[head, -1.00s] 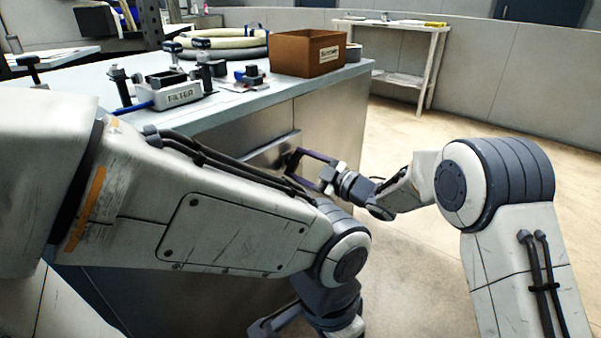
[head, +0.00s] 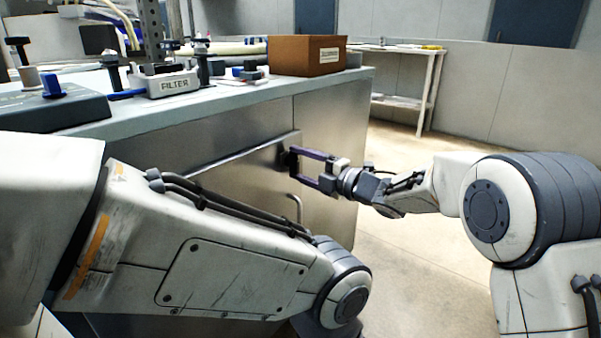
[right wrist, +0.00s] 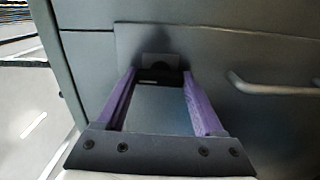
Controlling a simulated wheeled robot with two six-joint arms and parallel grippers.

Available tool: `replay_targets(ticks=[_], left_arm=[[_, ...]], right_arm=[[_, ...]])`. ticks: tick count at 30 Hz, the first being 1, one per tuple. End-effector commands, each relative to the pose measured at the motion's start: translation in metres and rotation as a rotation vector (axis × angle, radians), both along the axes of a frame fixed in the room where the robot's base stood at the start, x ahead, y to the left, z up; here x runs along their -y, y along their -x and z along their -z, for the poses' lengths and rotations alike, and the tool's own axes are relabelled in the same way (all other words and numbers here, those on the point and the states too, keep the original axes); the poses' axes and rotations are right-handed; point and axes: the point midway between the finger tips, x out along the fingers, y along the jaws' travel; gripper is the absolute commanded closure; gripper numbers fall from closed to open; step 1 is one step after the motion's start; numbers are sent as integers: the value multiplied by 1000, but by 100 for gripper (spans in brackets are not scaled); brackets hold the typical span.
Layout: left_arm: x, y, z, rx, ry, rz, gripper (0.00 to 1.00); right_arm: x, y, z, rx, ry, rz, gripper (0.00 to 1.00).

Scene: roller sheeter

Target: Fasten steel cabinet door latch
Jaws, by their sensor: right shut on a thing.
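The steel cabinet door (head: 245,172) is on the brushed-metal front under the counter. A small dark latch (head: 288,160) sits near its upper right corner. My right gripper (head: 295,163) reaches in from the right, its purple fingers pointing at the door. In the right wrist view, the dark latch (right wrist: 158,75) lies between the fingertips (right wrist: 160,80), and the gripper is shut on it. The latch's exact angle is hard to tell. A curved door handle (head: 296,203) is below the latch; it also shows in the right wrist view (right wrist: 272,86). My left gripper is out of view.
The counter (head: 190,113) carries a FILTER block (head: 173,84), small clamps and a brown box (head: 306,56). A white table (head: 425,85) stands by the far wall. The floor (head: 400,245) right of the cabinet is clear. My left arm crosses in front of the door.

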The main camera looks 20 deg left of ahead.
Motion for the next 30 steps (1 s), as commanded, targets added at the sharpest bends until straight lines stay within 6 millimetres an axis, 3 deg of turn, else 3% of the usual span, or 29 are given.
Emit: replay_targets(ticks=[19,20,22,30], left_arm=[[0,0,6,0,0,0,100],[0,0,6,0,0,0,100],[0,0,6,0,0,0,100],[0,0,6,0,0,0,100]], right_arm=[[0,0,0,53,21,-1,86],[0,0,0,53,21,-1,26],[0,0,0,53,21,-1,0],[1,1,0,50,19,0,0]])
